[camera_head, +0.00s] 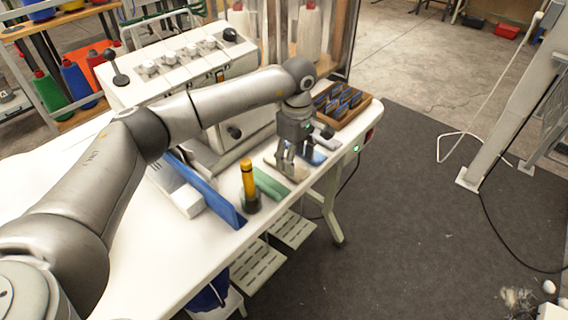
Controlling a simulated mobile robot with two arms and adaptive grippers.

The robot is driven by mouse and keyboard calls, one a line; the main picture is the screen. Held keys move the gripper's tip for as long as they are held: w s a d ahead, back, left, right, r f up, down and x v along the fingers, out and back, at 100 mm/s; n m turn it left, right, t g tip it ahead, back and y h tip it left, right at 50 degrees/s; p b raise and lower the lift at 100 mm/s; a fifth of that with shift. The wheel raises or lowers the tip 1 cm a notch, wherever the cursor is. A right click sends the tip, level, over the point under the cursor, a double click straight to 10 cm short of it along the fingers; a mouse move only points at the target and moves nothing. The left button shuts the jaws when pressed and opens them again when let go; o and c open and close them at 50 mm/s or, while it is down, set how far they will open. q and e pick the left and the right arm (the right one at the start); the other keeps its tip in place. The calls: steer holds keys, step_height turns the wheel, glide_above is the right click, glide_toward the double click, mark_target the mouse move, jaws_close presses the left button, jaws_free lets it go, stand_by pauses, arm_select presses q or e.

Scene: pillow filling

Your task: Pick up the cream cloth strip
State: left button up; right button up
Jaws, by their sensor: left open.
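The cream cloth strip (299,174) lies on the white table, between a green strip (268,184) and a blue strip (317,157). My left gripper (290,160) points down right over the cream strip and covers part of it. Its fingers are apart. I cannot tell from this view whether the fingertips touch the cloth. My right gripper is not in view.
A yellow-handled tool in a dark holder (249,190) stands left of the green strip. A blue panel (210,196) is farther left. A wooden box (352,111) is at the table's right end. The table's front edge is close.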

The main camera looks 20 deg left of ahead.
arm_select(q)
step_height(320, 180, down, 2)
steer(key=shift+s+f, duration=0.1)
steer(key=shift+a+f+p, duration=0.1)
steer(key=shift+f+p, duration=0.2)
steer(key=shift+f, duration=0.1)
steer(key=c, duration=1.1)
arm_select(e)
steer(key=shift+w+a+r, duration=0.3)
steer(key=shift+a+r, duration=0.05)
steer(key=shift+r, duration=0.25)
arm_select(q)
steer(key=shift+c, duration=0.3)
